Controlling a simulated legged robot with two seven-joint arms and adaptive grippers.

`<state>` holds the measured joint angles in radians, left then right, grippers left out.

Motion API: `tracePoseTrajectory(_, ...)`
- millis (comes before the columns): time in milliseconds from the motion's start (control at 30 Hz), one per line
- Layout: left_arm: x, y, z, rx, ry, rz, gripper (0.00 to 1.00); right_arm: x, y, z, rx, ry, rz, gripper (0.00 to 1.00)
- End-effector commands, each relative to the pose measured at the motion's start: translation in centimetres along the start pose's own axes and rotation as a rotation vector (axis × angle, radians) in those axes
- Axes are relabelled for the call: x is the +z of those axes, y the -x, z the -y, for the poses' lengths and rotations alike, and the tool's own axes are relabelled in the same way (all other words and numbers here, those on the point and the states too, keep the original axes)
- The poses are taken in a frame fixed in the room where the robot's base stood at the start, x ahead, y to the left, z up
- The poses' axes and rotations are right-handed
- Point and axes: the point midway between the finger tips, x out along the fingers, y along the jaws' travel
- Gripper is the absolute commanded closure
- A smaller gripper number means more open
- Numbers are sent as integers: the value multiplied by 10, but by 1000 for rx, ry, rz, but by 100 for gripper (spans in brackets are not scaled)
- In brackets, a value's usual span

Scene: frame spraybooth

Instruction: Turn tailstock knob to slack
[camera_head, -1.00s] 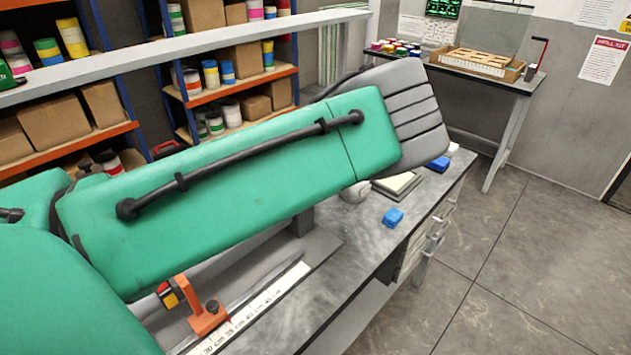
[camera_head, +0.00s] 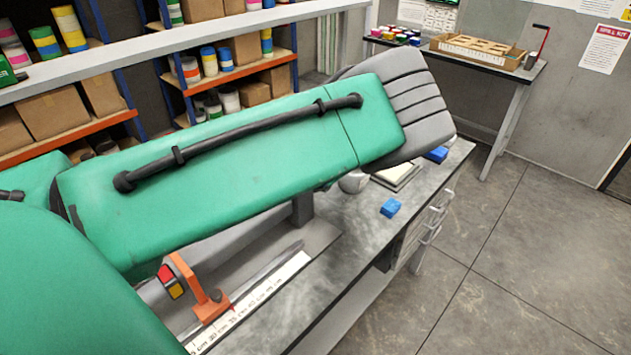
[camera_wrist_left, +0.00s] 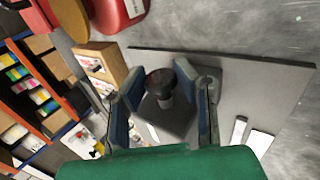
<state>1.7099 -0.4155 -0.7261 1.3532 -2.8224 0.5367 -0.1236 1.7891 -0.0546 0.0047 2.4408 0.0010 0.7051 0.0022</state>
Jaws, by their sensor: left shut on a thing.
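In the left wrist view a dark round knob (camera_wrist_left: 158,82) stands on a grey block (camera_wrist_left: 172,122). My left gripper (camera_wrist_left: 159,90) has its two blue-lined fingers on either side of the knob and is shut on it. How the knob is turned cannot be told. My right gripper is in neither view.
An orange bracket (camera_head: 208,303) stands beside a white ruler (camera_head: 252,302) on the bench. A blue block (camera_head: 390,207) lies on the grey benchtop. Shelves (camera_head: 240,70) stand behind; open floor (camera_head: 510,270) lies right.

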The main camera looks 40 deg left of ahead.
Motion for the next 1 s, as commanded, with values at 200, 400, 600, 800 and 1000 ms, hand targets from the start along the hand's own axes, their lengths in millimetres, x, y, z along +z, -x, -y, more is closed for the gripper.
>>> tracePoseTrajectory(200,0,0,2,-3,-1,-1,53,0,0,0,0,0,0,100)
tracePoseTrajectory(400,0,0,1,-2,-1,-1,53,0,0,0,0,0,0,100)
tracePoseTrajectory(600,0,0,0,-11,1,-2,53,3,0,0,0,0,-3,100)
tracePoseTrajectory(800,0,-1,0,-66,3,-2,53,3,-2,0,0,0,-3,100)
tracePoseTrajectory(1000,-1,-2,-1,-158,3,-2,53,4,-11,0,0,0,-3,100)
